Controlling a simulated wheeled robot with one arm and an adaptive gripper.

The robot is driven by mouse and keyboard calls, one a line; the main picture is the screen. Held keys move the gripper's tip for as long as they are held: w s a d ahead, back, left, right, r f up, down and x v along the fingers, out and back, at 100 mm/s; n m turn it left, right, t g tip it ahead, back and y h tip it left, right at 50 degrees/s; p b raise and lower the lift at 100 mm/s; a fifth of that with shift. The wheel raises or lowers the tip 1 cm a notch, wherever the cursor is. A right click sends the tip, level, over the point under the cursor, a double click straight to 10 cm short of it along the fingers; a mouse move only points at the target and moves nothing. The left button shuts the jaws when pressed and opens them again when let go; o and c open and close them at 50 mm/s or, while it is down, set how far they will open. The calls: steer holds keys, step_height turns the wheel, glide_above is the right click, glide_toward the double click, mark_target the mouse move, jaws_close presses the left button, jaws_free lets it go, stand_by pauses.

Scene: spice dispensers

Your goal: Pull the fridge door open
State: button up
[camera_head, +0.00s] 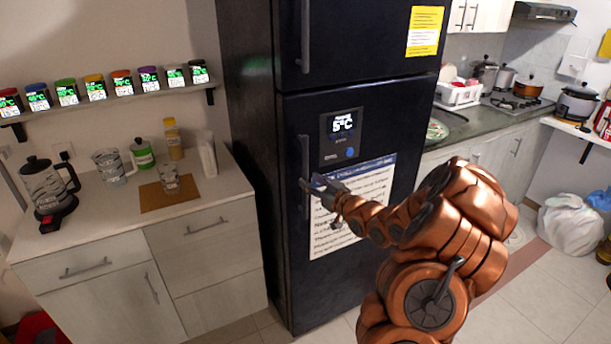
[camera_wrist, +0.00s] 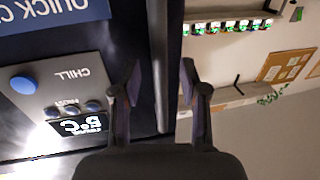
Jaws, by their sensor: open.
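The fridge (camera_head: 282,220) is dark and stands in the middle of the head view, with its upper and lower doors shut. The lower door's long vertical handle (camera_head: 305,165) is on its left side. My gripper (camera_head: 312,183) is at this handle, about halfway down it. In the wrist view the handle (camera_wrist: 160,60) runs between the two open fingers of my gripper (camera_wrist: 160,85), with a gap on each side. The fridge's display panel (camera_wrist: 60,95) shows upside down at the left of the wrist view. My fingertips are partly hard to make out in the head view.
A counter (camera_head: 105,215) with a kettle (camera_head: 48,187) and cups stands left of the fridge, under a shelf (camera_head: 120,97) of spice dispensers. A kitchen counter (camera_head: 490,125) runs along the right. Floor (camera_head: 520,300) is clear in front, with white bags (camera_head: 570,225) at right.

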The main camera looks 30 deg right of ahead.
mark_target(307, 179)
steer(key=shift+w+a+p, duration=0.15)
steer(key=shift+w+p, duration=0.35)
steer(key=shift+w, duration=1.15)
jaws_close()
